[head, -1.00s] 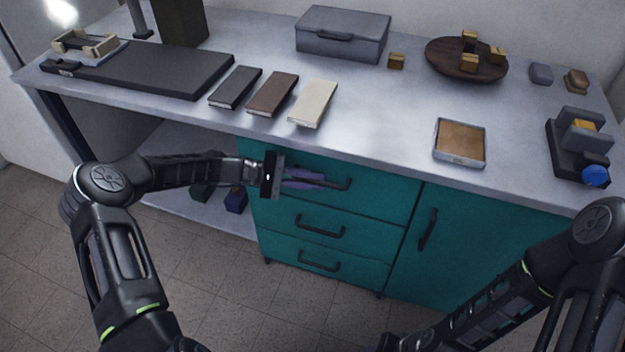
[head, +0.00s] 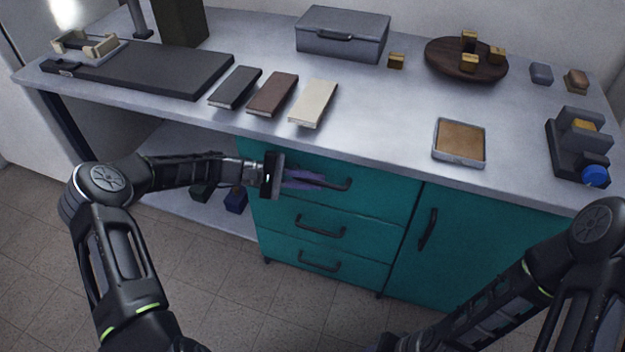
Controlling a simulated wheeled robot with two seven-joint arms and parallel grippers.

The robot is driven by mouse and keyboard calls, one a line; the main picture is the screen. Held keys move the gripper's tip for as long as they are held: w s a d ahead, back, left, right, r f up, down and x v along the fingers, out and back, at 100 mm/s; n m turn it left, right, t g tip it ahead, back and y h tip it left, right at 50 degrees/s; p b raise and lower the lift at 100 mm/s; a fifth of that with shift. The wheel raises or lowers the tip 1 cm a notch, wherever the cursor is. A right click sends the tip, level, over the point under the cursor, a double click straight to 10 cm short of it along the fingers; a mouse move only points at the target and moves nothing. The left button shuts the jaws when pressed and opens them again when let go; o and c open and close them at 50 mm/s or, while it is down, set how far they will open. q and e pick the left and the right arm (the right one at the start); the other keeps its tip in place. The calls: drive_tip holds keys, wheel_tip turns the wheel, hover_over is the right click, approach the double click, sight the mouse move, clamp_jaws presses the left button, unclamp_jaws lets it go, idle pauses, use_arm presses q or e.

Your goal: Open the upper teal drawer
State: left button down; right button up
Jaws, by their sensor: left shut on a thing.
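The teal cabinet under the worktop has a stack of three drawers on its left side. The upper teal drawer (head: 385,193) looks flush with the cabinet front. Its dark bar handle (head: 346,185) shows at its right end; the rest is covered by my gripper. My left gripper (head: 322,181) comes in from the left along the drawer front, its purplish fingers shut on the handle. My right arm crosses the lower right corner, and its gripper is not visible.
The middle drawer (head: 375,235) and lower drawer (head: 365,273) are shut below. A cabinet door (head: 470,250) is shut at right. The worktop (head: 375,120) overhangs the drawers and carries books, a grey case (head: 342,35) and a tray (head: 437,140). The floor in front is clear.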

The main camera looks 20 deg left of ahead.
use_arm(q)
drive_tip(key=s+a+p, duration=0.2)
drive_tip(key=s+p, duration=0.8)
drive_tip(key=s, duration=1.8)
drive_tip(key=shift+s, duration=0.2)
drive_tip(key=c, duration=1.7)
unclamp_jaws()
drive_tip(key=b+v, duration=0.1)
drive_tip(key=v, duration=0.6)
drive_tip(key=shift+s+a+r, duration=0.1)
drive_tip(key=shift+a, duration=0.25)
